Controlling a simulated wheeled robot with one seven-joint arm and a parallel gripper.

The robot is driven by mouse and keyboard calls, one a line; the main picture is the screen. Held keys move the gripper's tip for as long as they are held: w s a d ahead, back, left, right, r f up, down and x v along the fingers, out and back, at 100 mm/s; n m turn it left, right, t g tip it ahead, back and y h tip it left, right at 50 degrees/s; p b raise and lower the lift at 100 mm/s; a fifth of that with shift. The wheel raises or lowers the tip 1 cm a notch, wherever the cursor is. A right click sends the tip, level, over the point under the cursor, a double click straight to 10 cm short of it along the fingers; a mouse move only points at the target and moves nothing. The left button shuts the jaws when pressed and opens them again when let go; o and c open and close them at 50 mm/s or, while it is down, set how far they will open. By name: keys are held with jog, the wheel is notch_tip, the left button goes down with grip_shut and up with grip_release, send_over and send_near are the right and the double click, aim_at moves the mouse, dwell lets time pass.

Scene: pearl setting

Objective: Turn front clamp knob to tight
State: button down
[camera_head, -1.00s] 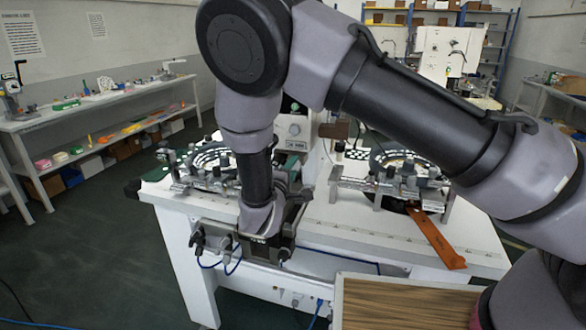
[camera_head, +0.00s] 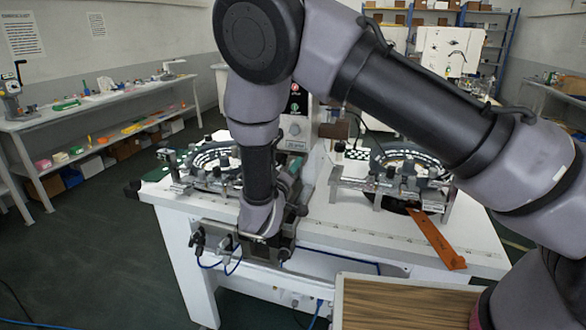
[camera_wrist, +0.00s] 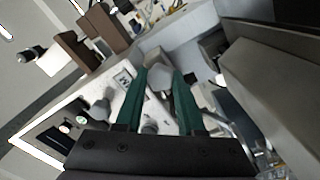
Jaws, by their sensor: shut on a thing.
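In the wrist view my gripper (camera_wrist: 161,73) has two green fingers, closed on the sides of a pale grey, rounded knob (camera_wrist: 160,76). I take this to be the front clamp knob. Its pointer or marks cannot be made out, so its setting is unclear. In the head view my wrist hangs over the front of the white workbench (camera_head: 370,226), and it hides the fingers and the knob. A ring-shaped fixture with clamps (camera_head: 205,160) stands just left of my arm.
A second ring fixture (camera_head: 402,170) stands on the bench to the right, with an orange strap-like piece (camera_head: 436,242) before it. Blue cables hang at the bench front. A wood-topped surface (camera_head: 405,303) is nearest me. A shelf of small parts (camera_head: 95,120) lines the left wall.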

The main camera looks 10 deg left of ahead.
dwell(0.4)
jog(key=c, duration=0.5)
grip_release()
jog(key=s, duration=0.3)
jog(key=s+a, duration=0.1)
jog(key=s, duration=0.6)
jog(key=shift+s+a, duration=0.25)
jog(key=shift+s, duration=0.15)
